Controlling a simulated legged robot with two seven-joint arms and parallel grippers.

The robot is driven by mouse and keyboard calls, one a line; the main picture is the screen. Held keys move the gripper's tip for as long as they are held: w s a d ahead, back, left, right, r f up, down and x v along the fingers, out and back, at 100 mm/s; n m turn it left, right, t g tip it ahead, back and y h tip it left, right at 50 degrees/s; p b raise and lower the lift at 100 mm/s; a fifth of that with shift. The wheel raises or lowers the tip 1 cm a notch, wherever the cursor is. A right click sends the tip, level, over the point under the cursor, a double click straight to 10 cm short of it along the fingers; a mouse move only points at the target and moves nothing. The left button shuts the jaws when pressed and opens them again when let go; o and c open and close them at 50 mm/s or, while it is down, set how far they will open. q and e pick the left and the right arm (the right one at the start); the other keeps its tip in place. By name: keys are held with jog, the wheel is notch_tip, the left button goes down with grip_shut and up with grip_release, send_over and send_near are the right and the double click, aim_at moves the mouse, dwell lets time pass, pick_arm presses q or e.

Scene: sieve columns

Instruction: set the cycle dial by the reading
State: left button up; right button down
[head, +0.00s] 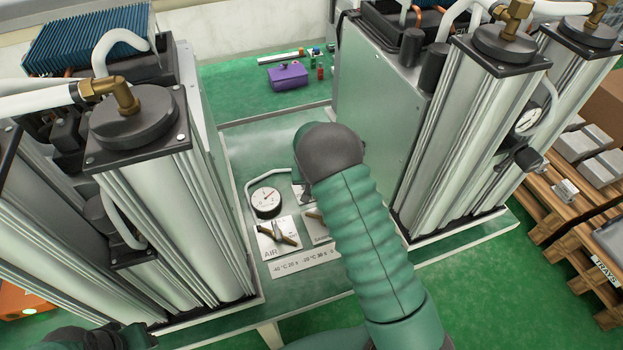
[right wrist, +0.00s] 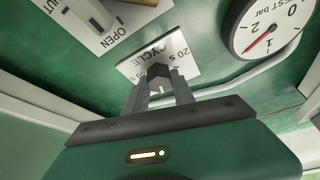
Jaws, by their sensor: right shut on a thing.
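The cycle dial (right wrist: 158,72) is a dark knob on a white plate (right wrist: 186,62) lettered CYCLE and 20 s in the right wrist view. My right gripper (right wrist: 159,84) is shut on this knob. Its fingers hide part of the dial, and I cannot make out its pointer. In the head view my right arm covers the gripper and most of the cycle plate. A label strip (head: 301,262) pairs temperatures with seconds, such as -40 °C 20 s. My left gripper (head: 105,337) is partly in view at the lower left, its jaws unclear.
A round bar gauge (head: 265,203) stands near the AIR valve plate (head: 265,243). In the wrist view its red needle lies between 1 and 2. Column units stand on both sides, one with another gauge (head: 528,120). A purple box (head: 288,77) lies behind. Pallets (head: 570,215) are at right.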

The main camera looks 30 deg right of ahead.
jog(key=m+g+h+p, duration=0.1)
jog(key=m+p, duration=0.1)
jog(key=m, duration=0.1)
jog(key=shift+a+m, duration=0.1)
jog(key=shift+m, duration=0.2)
jog(key=shift+f+m+g, duration=0.1)
jog(key=shift+m+g, duration=0.3)
jog(key=shift+m, duration=0.4)
jog(key=shift+w+m+g+h, duration=0.1)
jog(key=shift+m+g+h, duration=0.35)
jog(key=shift+m, duration=1.05)
jog(key=shift+a, duration=0.1)
jog(key=c, duration=1.1)
grip_release()
jog(key=shift+o, duration=0.2)
jog(key=shift+w, duration=0.1)
